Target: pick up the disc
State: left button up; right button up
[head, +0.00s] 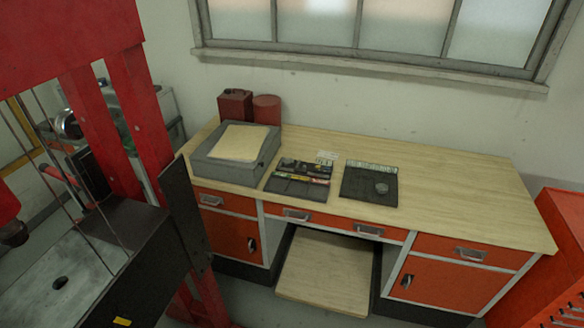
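A small round grey disc (381,188) lies on the dark tray (357,192) on the wooden workbench top. It sits toward the tray's right side and appears flat. The tray has a light, patterned strip along its back edge. Neither of my grippers shows in the head view, so nothing of mine is seen near the disc.
Left of the tray lie a second dark tray with small items (297,177) and a grey box (236,153). A red canister (235,107) stands behind. The bench's right side (470,205) is bare. A red press frame (140,120) fills the left foreground; an orange cabinet (562,235) stands right.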

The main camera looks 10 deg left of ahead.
aim_at(287, 162)
jog(key=z, duration=0.6)
jog(key=i, duration=0.55)
jog(key=z, duration=0.6)
jog(key=i, duration=0.75)
jog(key=u, duration=0.25)
